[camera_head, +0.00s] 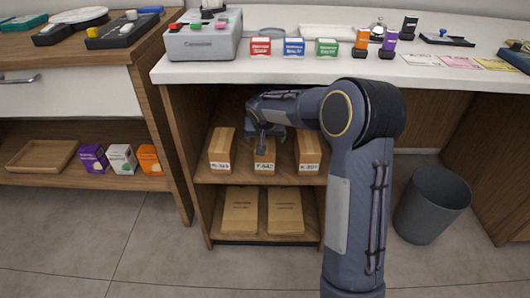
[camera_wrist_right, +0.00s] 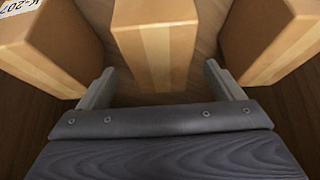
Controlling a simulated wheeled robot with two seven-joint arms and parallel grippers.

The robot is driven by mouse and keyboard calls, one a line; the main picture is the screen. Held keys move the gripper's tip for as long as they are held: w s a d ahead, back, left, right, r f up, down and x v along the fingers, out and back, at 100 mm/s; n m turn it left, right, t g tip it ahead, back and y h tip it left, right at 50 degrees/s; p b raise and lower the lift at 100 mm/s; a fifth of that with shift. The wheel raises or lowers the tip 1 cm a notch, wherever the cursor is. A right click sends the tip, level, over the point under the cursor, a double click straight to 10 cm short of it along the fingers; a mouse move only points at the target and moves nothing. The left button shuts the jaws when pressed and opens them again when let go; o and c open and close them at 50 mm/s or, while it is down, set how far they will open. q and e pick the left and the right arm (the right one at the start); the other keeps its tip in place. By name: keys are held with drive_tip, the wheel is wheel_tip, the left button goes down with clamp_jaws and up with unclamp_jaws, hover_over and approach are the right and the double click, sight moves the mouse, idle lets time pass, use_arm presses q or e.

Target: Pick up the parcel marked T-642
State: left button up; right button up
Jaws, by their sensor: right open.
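Three tan parcels with white labels stand on the middle shelf under the counter. The middle parcel (camera_head: 264,162) has a label that reads T-642; the gripper hides part of its top. My right gripper (camera_head: 265,142) is at this parcel, with its arm reaching in from the front. In the right wrist view the open fingers (camera_wrist_right: 160,82) are on either side of the middle parcel (camera_wrist_right: 157,45), with nothing clamped. Small gaps show between fingers and parcel. My left gripper is not in view.
Neighbouring parcels stand close on the left (camera_head: 221,152) and right (camera_head: 308,150); one neighbour (camera_wrist_right: 45,45) has a label ending in 207. The shelf board (camera_head: 205,178) is below, with two flat parcels (camera_head: 241,211) underneath. The counter (camera_head: 290,70) overhangs.

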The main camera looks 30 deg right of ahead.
drive_tip(key=shift+b+x, duration=0.85)
drive_tip(key=shift+x, duration=1.65)
drive_tip(key=shift+f, duration=0.25)
drive_tip(key=c, duration=1.1)
drive_tip(key=shift+c, duration=0.8)
drive_tip(key=shift+r, duration=0.1)
